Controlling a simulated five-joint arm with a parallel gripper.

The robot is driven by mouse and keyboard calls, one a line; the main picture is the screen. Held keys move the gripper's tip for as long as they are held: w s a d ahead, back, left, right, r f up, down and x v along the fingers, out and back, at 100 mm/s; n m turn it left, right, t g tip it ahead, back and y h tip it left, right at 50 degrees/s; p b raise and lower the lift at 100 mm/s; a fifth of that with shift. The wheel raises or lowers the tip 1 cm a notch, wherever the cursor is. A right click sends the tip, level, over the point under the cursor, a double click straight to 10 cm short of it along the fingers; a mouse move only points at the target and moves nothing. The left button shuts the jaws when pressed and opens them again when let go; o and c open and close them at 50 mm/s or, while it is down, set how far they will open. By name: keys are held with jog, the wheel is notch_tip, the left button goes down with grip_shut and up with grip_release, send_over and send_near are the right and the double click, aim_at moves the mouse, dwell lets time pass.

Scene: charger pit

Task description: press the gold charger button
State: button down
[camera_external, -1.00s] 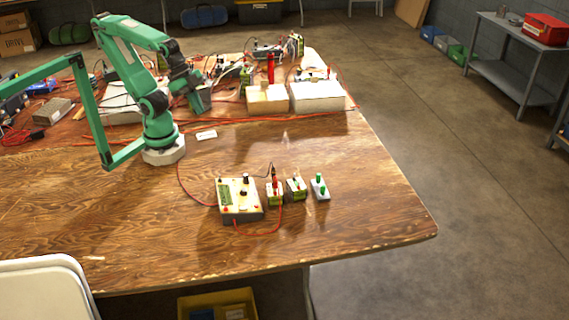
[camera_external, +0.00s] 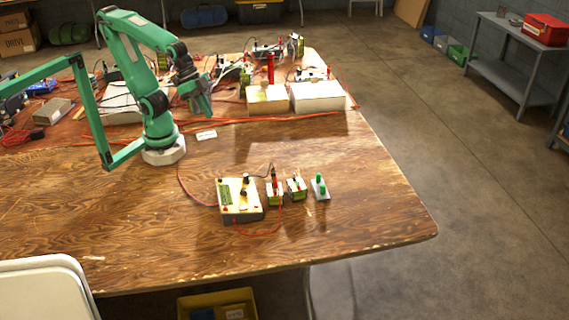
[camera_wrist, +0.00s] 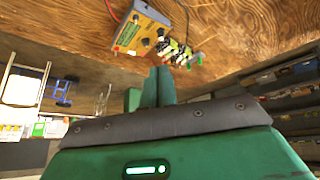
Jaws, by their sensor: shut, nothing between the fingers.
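The gold charger box (camera_external: 240,210) sits on the wooden table's front part, with a green panel, dark knobs and red terminals on its top. It also shows at the top of the wrist view, as a gold box (camera_wrist: 143,28). I cannot tell which of its small parts is the button. My gripper (camera_external: 208,108) hangs above the table behind the box, well apart from it. In the wrist view its fingers (camera_wrist: 158,72) are together and empty, pointing toward the table, and the box is beyond them and slightly left.
Several small units stand right of the box: one with a red post (camera_external: 275,193), one with dark parts (camera_external: 296,189), and a white one with green knobs (camera_external: 320,187). Red wires run near them. White blocks (camera_external: 317,98) stand behind. The table's right front is clear.

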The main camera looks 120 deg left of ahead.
jog(key=w+d+f+n+t, duration=0.1)
jog(key=w+f+n, duration=0.1)
jog(key=w, duration=0.5)
jog(key=w+d+f+n, duration=0.1)
jog(key=w+n, duration=0.1)
jog(key=w, duration=0.4)
jog(key=n+t, duration=0.1)
jog(key=n, duration=0.3)
send_over(256, 205)
jog(key=a, duration=0.2)
notch_tip(256, 205, down, 7)
jog(key=shift+w+f+h, duration=0.2)
jog(key=shift+w+h, duration=0.1)
jog(key=shift+h, duration=0.1)
jog(key=shift+d+f, duration=0.15)
jog(key=shift+f, duration=0.05)
jog(key=shift+s+d+f, duration=0.2)
jog(key=shift+f, duration=1.15)
jog(key=shift+s+d+f, duration=0.15)
jog(key=shift+s+f, duration=0.05)
jog(key=shift+f, duration=1.2)
jog(key=shift+s+d+f, duration=0.2)
jog(key=shift+f, duration=1.15)
jog(key=shift+s+d+f, duration=0.1)
jog(key=shift+d+f, duration=0.05)
jog(key=shift+f, duration=0.7)
jog(key=shift+r, duration=0.8)
